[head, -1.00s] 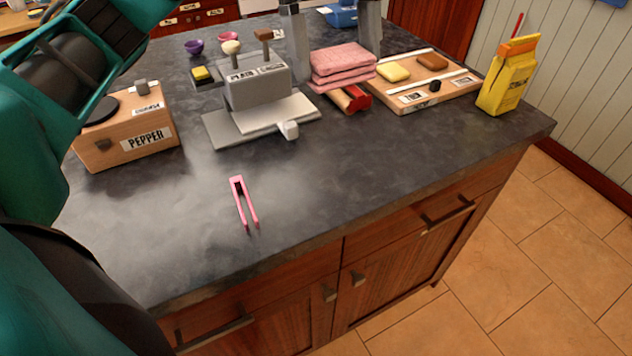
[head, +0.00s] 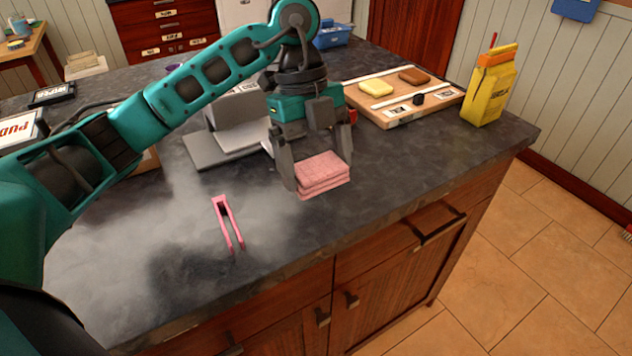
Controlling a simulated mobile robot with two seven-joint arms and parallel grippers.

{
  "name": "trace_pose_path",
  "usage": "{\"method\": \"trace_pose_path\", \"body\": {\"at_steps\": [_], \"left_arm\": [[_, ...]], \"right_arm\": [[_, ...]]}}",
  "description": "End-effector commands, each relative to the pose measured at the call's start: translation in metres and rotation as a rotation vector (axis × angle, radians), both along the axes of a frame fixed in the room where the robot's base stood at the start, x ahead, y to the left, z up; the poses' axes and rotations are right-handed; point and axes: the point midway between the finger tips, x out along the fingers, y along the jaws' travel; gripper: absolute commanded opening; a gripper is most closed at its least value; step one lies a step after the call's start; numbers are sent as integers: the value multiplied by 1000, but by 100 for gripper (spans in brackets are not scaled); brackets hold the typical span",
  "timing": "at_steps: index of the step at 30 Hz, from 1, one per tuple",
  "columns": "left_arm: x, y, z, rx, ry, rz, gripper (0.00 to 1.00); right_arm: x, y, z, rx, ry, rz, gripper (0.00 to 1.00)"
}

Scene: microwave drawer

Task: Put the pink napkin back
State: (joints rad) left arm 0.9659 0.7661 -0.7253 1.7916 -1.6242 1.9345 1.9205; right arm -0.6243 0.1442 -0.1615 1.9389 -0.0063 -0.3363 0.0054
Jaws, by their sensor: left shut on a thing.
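The pink napkin (head: 322,178) is a folded, layered stack in the middle of the head view. My left gripper (head: 318,165) points down with one finger on each side of the napkin and is shut on it. The napkin appears held above the dark countertop (head: 395,185), though its exact height is hard to tell. The red thing (head: 352,116) behind my gripper is mostly hidden. My right gripper is not in view.
Pink tongs (head: 227,224) lie at the counter's front left. A wooden board (head: 440,98) with a yellow and a brown block, and a yellow bag (head: 488,90), stand back right. A grey device (head: 235,118) is partly behind my arm. The right front counter is clear.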

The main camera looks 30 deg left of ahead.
Motion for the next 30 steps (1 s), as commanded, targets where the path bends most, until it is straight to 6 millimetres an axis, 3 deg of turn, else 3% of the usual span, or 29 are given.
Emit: {"method": "trace_pose_path", "body": {"at_steps": [9,21,22,24,30], "left_arm": [[-1,0,-41,0,2,-1,65],[0,0,-46,1,0,0,65],[0,0,-45,1,0,0,93],[0,0,-45,1,0,0,99],[0,0,-45,0,1,0,100]], "right_arm": [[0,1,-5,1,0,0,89],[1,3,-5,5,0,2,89],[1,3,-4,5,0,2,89],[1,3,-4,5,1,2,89],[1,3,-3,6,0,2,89]]}}
